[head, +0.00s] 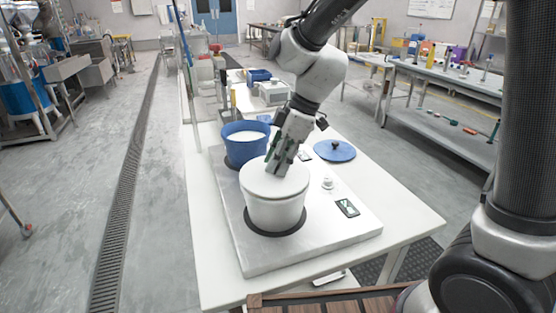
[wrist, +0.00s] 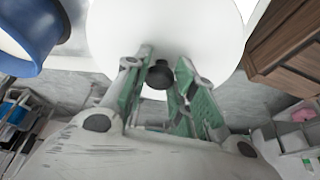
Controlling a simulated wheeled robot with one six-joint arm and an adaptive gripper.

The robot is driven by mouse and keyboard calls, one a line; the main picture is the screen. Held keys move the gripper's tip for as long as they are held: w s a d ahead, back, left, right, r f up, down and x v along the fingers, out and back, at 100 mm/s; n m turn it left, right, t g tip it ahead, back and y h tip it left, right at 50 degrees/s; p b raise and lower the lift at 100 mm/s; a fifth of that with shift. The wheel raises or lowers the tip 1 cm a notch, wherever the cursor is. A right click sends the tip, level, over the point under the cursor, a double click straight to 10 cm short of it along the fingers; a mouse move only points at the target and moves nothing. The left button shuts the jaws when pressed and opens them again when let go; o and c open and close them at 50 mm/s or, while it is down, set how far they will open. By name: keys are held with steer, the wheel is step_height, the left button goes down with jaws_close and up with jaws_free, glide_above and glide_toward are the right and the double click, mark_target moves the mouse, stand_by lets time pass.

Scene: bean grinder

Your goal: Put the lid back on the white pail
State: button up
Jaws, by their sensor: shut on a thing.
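The white pail (head: 275,212) stands upright on a dark round pad on the pale board. Its white lid (head: 258,183) covers the pail's mouth in the head view, roughly level and centred. I cannot tell whether it rests fully on the rim or is slightly above it. My gripper (head: 276,170) points down at the lid's middle. In the wrist view, the green-padded fingers of my gripper (wrist: 160,80) are closed around the lid's dark knob (wrist: 159,75). The white lid (wrist: 165,25) fills the top of that view and hides the pail.
An open blue pail (head: 245,152) with white contents stands just behind the white pail; its rim shows in the wrist view (wrist: 45,40). A blue lid (head: 336,152) lies at right on the table (head: 410,222). A small scale-like dark device (head: 347,208) lies on the board.

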steer(key=o, duration=1.6)
steer(key=shift+r, duration=3.55)
jaws_close()
steer(key=shift+f, duration=0.35)
steer(key=shift+f, duration=2.55)
